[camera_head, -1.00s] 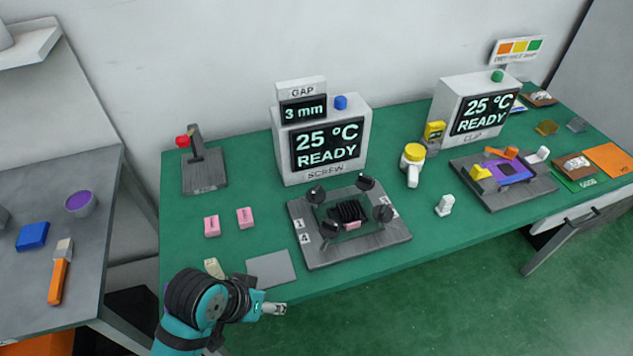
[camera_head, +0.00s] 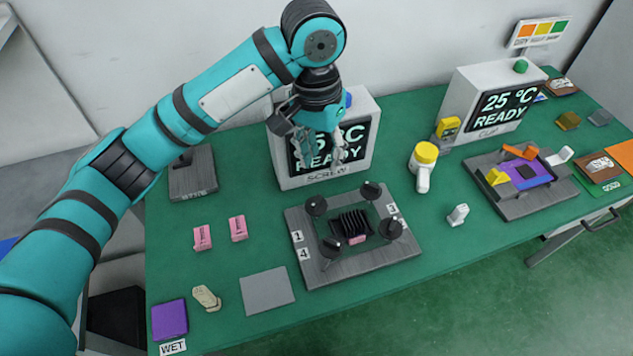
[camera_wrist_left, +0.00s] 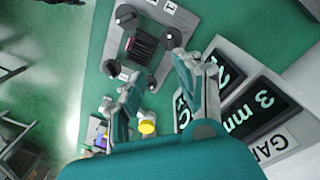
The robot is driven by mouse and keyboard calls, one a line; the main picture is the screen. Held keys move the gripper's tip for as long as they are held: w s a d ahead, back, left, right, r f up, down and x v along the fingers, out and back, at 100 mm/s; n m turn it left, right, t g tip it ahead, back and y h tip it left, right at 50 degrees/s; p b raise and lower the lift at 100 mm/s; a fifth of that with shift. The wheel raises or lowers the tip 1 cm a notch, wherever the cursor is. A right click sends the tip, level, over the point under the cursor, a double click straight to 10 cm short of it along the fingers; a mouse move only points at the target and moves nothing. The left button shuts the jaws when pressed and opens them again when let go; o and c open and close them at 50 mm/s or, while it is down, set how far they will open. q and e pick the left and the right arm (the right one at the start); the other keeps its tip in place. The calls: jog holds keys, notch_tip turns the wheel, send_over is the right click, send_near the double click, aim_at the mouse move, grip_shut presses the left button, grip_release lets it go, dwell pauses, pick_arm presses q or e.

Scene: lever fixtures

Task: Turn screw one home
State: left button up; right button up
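The screw fixture is a grey plate (camera_head: 340,279) with a black finned block (camera_head: 350,224) in the middle and black knobs at its corners. The knob nearest label 1 (camera_head: 297,236), at the back left, appears to be screw one (camera_head: 316,206). My left gripper (camera_head: 322,153) is open and empty, pointing down above and behind the fixture, in front of the SCREW display. In the left wrist view the open fingers (camera_wrist_left: 155,82) frame the area beside the fixture, and that knob (camera_wrist_left: 172,38) shows near the right fingertip, apart from it. My right gripper is out of view.
The SCREW display box (camera_head: 365,125) stands close behind the gripper, partly hidden by it. A yellow-capped bottle (camera_head: 424,166) and a small white piece (camera_head: 458,215) stand right of the fixture. Pink blocks (camera_head: 238,229) and a grey pad (camera_head: 267,291) lie left.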

aim_at(316, 200)
pick_arm(q)
jog(key=shift+y, duration=0.4)
jog(key=f, duration=1)
jog(key=w+a+f+p, duration=0.1)
jog(key=f, duration=0.4)
jog(key=shift+c, duration=0.3)
grip_shut()
